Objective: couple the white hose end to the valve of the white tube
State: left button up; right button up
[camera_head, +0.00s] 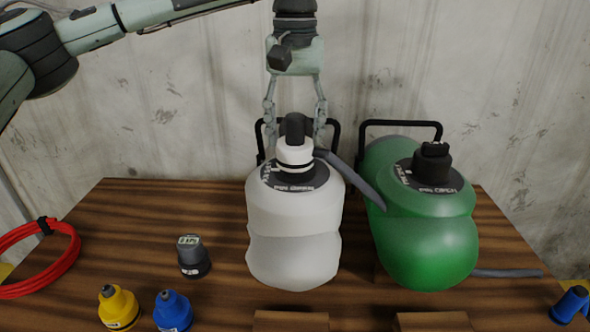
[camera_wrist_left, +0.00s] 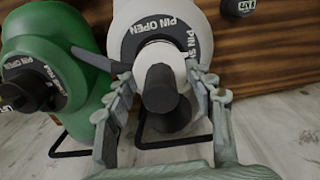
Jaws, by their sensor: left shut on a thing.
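The white tube (camera_head: 293,235) stands upright at the middle of the table, its dark valve plate (camera_head: 292,187) on top. The white hose end (camera_head: 294,155), with a dark upper part, sits upright over the valve. I cannot tell whether it is locked. My left gripper (camera_head: 294,142) comes down from above and is shut on the hose end. In the left wrist view, my left gripper (camera_wrist_left: 165,82) has fingers on both sides of the dark part of the hose end (camera_wrist_left: 161,90). "PIN OPEN" shows on the plate (camera_wrist_left: 152,30). My right gripper is not in view.
A green tube (camera_head: 428,245) with a black fitting (camera_head: 432,160) stands close right. A grey hose (camera_head: 355,182) slopes between the tubes. Yellow (camera_head: 118,308), blue (camera_head: 172,311) and dark (camera_head: 193,257) fittings and a red coil (camera_head: 40,258) lie left. Black frames (camera_head: 400,124) rise behind.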

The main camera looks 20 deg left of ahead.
pick_arm(q)
jog(key=shift+f+b, duration=0.45)
jog(key=shift+f, duration=0.35)
dwell(0.4)
jog(key=shift+r, duration=0.1)
jog(key=shift+r+m+p, duration=0.1)
jog(key=shift+m+p, duration=0.35)
jog(key=shift+m, duration=0.05)
jog(key=shift+m+p, duration=0.35)
jog(key=shift+m, duration=1.15)
